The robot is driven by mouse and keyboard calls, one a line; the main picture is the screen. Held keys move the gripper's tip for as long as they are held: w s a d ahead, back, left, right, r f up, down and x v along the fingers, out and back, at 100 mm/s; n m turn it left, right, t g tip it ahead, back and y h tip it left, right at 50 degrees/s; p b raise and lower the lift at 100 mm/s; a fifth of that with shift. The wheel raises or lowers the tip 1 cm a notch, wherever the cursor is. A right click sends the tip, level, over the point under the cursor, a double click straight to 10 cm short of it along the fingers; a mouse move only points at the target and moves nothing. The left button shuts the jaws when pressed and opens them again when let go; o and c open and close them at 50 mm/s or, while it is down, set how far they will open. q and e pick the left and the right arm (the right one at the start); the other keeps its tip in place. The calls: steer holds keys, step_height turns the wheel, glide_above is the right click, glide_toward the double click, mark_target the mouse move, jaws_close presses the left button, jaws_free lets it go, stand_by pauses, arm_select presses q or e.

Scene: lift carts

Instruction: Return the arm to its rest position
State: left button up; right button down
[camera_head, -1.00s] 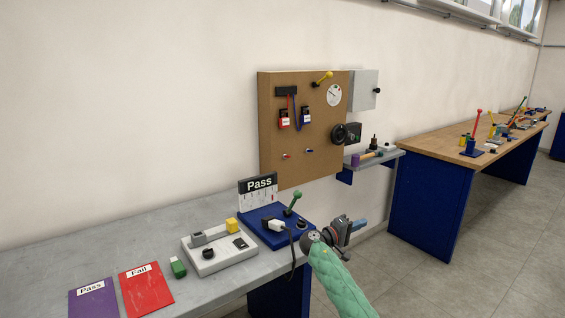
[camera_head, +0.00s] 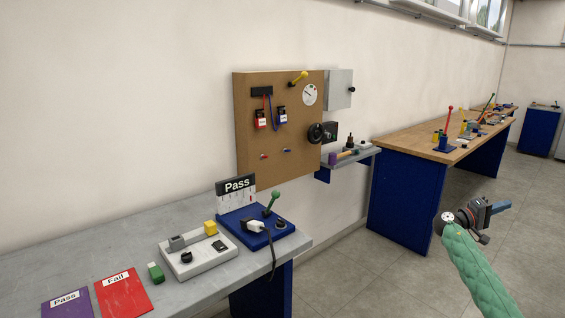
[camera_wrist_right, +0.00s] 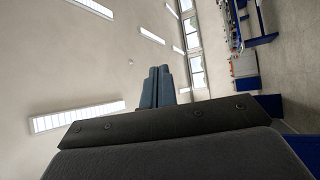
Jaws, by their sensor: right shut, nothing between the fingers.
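My right arm, in a green quilted sleeve, comes up from the bottom right of the head view. My right gripper (camera_head: 499,207) is held in open air over the floor, right of the grey workbench and in front of the wooden bench. In the right wrist view its two blue-grey fingers (camera_wrist_right: 157,87) lie side by side, shut with nothing between them. My left gripper is in neither view.
The grey workbench (camera_head: 120,236) carries a blue fixture (camera_head: 238,231), a white fixture (camera_head: 205,258) and purple and red Pass and Fail mats. A pegboard (camera_head: 282,160) and small shelf (camera_head: 350,160) hang behind. The wooden bench (camera_head: 410,142) stands at right. Floor around the gripper is clear.

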steer(key=s+d+r+m+g, duration=0.1)
steer(key=s+d+r+g, duration=0.1)
steer(key=s+d+r, duration=0.25)
steer(key=w+a+f+n+t+y, duration=0.2)
steer(key=w+a+f+t+y, duration=0.1)
steer(key=w+f+t+y, duration=0.5)
steer(key=w+a+f+n+t+y, duration=0.2)
steer(key=w+f+t+y, duration=0.2)
steer(key=w+f+y, duration=0.45)
steer(key=s+a+f+n+g, duration=0.1)
steer(key=s+a+f, duration=0.3)
steer(key=a+f, duration=0.45)
steer(key=s+a+f, duration=0.4)
steer(key=a+f, duration=0.1)
steer(key=f, duration=0.6)
steer(key=s+a+f+n+g, duration=0.1)
steer(key=s+a+f, duration=0.4)
steer(key=f, duration=0.5)
steer(key=s+a+f+n+g+y, duration=0.1)
steer(key=s+a+f+g+y, duration=0.15)
steer(key=s+a+f, duration=1.85)
steer(key=s+a+f+g+y, duration=0.1)
steer(key=s+a+f, duration=0.2)
steer(key=s+a, duration=0.7)
steer(key=s+a+f+g+y, duration=0.1)
steer(key=s+a+f+y, duration=0.1)
steer(key=s+a, duration=0.8)
steer(key=s+f, duration=0.1)
steer(key=s, duration=0.7)
steer(key=shift+y, duration=0.3)
